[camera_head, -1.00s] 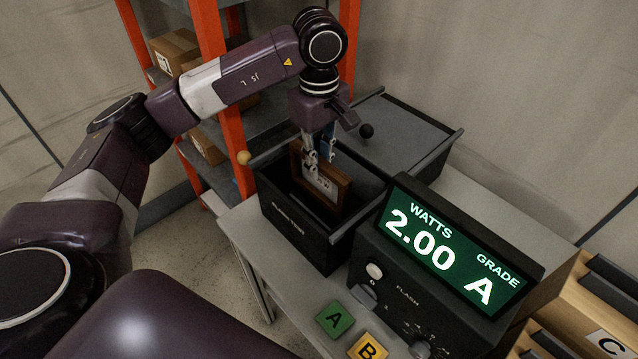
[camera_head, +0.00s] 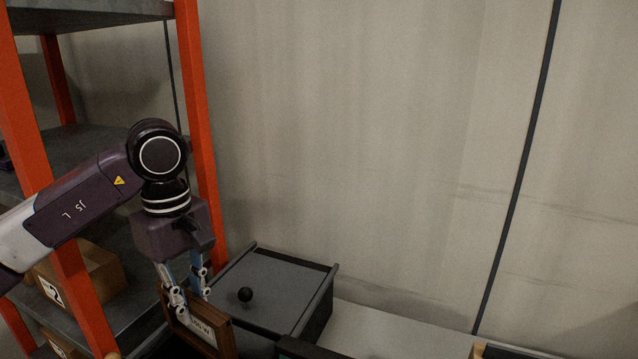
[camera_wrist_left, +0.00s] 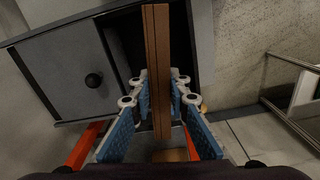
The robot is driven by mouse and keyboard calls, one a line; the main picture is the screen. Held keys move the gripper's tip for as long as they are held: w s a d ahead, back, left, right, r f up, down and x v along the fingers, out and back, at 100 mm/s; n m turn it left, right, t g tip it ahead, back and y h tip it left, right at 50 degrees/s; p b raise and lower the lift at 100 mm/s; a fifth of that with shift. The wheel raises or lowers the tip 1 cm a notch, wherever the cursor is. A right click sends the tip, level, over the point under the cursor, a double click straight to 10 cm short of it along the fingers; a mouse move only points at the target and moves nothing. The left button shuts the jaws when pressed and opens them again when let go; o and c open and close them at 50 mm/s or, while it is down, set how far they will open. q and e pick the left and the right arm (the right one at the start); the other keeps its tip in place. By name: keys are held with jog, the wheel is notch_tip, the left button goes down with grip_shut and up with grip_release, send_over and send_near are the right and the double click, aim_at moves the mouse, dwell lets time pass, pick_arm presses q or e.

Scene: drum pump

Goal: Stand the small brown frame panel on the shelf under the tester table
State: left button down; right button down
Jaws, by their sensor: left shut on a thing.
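The small brown frame panel (camera_head: 224,338) is at the bottom of the head view, its lower part cut off by the picture edge. Its pale label faces the camera. My left gripper (camera_head: 186,290) points down and is shut on the panel's upper edge. In the left wrist view the panel (camera_wrist_left: 157,60) is seen edge-on, a long brown strip between the blue finger pads of my left gripper (camera_wrist_left: 158,100). The dark opening of the black box (camera_wrist_left: 125,45) is beside and behind it. The shelf under the tester table is not visible. My right gripper is out of view.
A grey sliding lid with a black knob (camera_head: 245,294) is right of the gripper. An orange-post rack (camera_head: 196,130) with cartons (camera_head: 85,275) stands close on the left. The pale table top (camera_head: 385,325) shows at lower right, a bare wall behind.

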pick_arm(q)
jog(key=s+d+f+m, duration=0.3)
jog(key=s+d+m, duration=0.1)
jog(key=s+m, duration=0.6)
jog(key=shift+d+f+m, duration=0.4)
jog(key=shift+m, duration=0.7)
jog(key=shift+s, duration=0.15)
